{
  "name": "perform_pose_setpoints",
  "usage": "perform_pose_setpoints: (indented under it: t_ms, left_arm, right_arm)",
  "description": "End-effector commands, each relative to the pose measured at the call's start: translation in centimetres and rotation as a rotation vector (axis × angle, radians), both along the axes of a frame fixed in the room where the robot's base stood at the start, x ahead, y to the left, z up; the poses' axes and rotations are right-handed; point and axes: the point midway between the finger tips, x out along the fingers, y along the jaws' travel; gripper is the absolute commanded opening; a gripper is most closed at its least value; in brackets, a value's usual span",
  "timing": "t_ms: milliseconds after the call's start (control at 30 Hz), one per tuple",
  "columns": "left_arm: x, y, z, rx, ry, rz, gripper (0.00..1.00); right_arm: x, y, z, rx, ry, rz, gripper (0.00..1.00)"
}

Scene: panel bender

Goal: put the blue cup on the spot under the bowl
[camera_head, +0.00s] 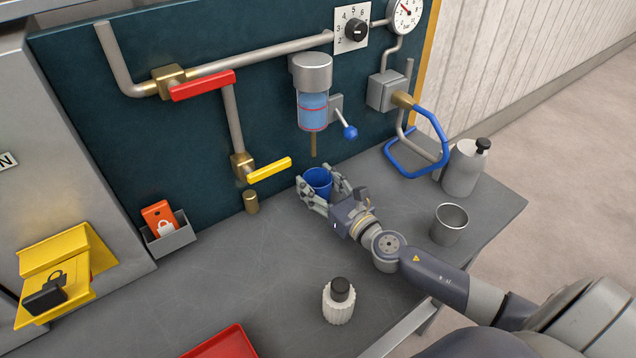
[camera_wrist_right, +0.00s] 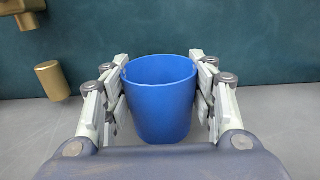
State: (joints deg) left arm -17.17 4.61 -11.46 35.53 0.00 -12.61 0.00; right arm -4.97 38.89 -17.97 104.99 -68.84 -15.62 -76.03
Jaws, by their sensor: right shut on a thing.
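The blue cup (camera_head: 319,180) is upright between the fingers of my right gripper (camera_head: 312,190), which is shut on its sides. The cup (camera_wrist_right: 160,98) also shows in the right wrist view, with fingers of the gripper (camera_wrist_right: 160,100) on both sides. The clear bowl (camera_head: 313,111) with blue liquid hangs on the panel under a grey cap. A thin brass tube (camera_head: 313,145) points down from it, just behind and above the cup. The spot under the bowl is not seen apart from the cup. I cannot tell whether the cup touches the bench. My left gripper is not in view.
A blue-knobbed lever (camera_head: 350,132) sticks out beside the bowl. A yellow-handled valve (camera_head: 268,170) is left of the cup. A metal cup (camera_head: 449,224), a grey bottle (camera_head: 464,167) and a white bottle (camera_head: 339,300) stand on the bench (camera_head: 235,265). A red tray (camera_head: 222,345) lies in front.

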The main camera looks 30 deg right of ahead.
Motion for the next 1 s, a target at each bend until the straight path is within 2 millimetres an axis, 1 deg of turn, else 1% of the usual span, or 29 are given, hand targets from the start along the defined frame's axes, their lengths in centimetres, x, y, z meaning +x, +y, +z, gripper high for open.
perform_pose_setpoints:
  t_ms: [33,67,100,433,567,667,1000]
  left_arm:
    - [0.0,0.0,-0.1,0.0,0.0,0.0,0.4]
    - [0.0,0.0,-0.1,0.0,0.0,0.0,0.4]
    - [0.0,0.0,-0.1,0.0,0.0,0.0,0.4]
    - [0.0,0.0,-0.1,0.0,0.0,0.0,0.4]
    - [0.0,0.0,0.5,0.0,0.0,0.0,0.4]
    - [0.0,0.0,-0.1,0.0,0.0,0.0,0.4]
    - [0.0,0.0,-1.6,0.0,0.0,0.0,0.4]
  right_arm:
    - [0.0,0.0,-0.1,0.0,0.0,0.0,0.57]
    - [0.0,0.0,-0.1,0.0,0.0,0.0,0.64]
    - [0.0,0.0,-0.1,0.0,0.0,0.0,0.72]
    - [0.0,0.0,-0.1,0.0,0.0,0.0,0.72]
    - [0.0,0.0,0.5,0.0,0.0,0.0,0.72]
    - [-1.0,-0.2,0.0,0.0,0.003,0.0,0.72]
    - [-6.2,-0.8,-0.1,0.0,0.003,0.001,0.72]
